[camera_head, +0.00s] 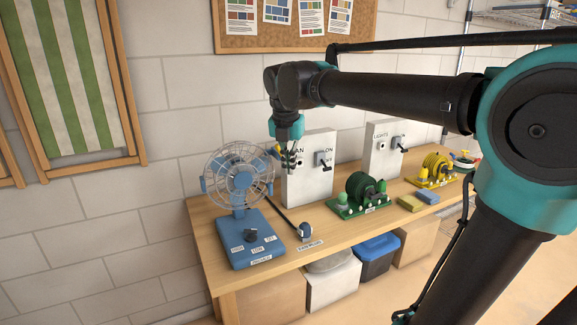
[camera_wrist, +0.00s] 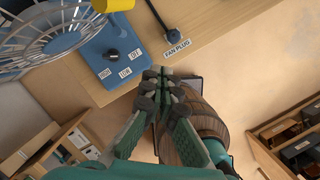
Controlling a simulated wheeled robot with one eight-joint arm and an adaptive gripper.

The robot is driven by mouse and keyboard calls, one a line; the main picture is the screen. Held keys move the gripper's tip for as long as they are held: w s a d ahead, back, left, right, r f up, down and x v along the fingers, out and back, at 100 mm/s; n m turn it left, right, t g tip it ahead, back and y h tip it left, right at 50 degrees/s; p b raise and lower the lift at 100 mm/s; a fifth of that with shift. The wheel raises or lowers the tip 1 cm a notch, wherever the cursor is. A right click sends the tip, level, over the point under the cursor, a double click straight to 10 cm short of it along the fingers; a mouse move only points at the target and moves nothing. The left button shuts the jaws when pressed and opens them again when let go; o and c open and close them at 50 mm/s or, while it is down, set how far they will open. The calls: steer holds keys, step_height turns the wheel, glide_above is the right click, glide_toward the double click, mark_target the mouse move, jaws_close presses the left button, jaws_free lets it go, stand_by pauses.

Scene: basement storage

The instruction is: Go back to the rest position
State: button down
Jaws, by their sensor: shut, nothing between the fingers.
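My gripper (camera_head: 289,163) hangs from my outstretched arm in the head view, pointing down in front of the white switch box marked FAN (camera_head: 312,180). It is to the upper right of the blue fan (camera_head: 239,180). In the wrist view my gripper (camera_wrist: 163,73) has its green fingers brought together with nothing held. There it overlaps the table's edge, below the FAN PLUG label. Whether it touches the switch box cannot be told.
The wooden table (camera_head: 330,245) also carries a dark fan plug (camera_head: 305,231), a green reel (camera_head: 361,191), a LIGHTS switch box (camera_head: 381,150) and a yellow reel (camera_head: 436,168). Boxes and a blue bin (camera_head: 377,258) stand underneath. A corkboard (camera_head: 228,35) hangs above.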

steer(key=s+d+f+m, duration=0.2)
steer(key=d+f+m, duration=0.4)
steer(key=f+m, duration=0.25)
steer(key=s+d+f+m, duration=0.3)
steer(key=d+f+m, duration=0.4)
steer(key=f+m, duration=0.15)
steer(key=s+d+f+m+t, duration=0.1)
steer(key=s+d+f+m, duration=0.6)
steer(key=s+f+m, duration=0.4)
steer(key=m, duration=0.5)
steer(key=shift+d+f+y, duration=0.2)
steer(key=shift+f+y, duration=0.1)
steer(key=shift+f, duration=0.05)
steer(key=shift+w, duration=0.1)
